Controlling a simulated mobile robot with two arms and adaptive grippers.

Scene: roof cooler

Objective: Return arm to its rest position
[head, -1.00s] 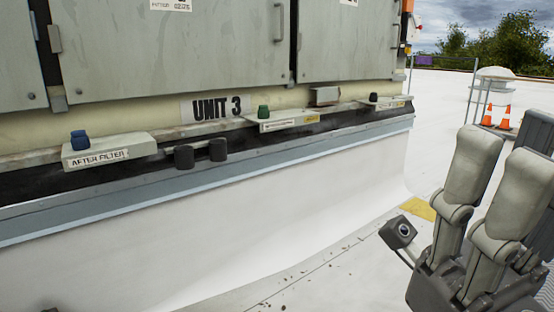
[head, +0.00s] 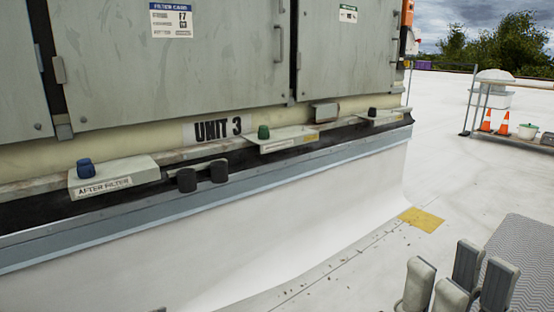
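My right gripper (head: 458,281) is low in the right part of the head view. Its grey finger pads point up, with a gap between the pairs, and nothing shows between them. Its palm and arm are cut off by the lower edge. It is apart from the cabinet marked UNIT 3 (head: 180,75), over the pale roof. My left gripper cannot be made out; only a tiny dark bit shows at the bottom edge, too little to identify.
Shelves along the cabinet carry a blue knob (head: 85,168), a green knob (head: 263,131) and a dark knob (head: 372,112). Two black cylinders (head: 203,178) sit below. A yellow patch (head: 422,219) and grey mat (head: 520,250) lie right. Orange cones (head: 504,123) stand on a far rack.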

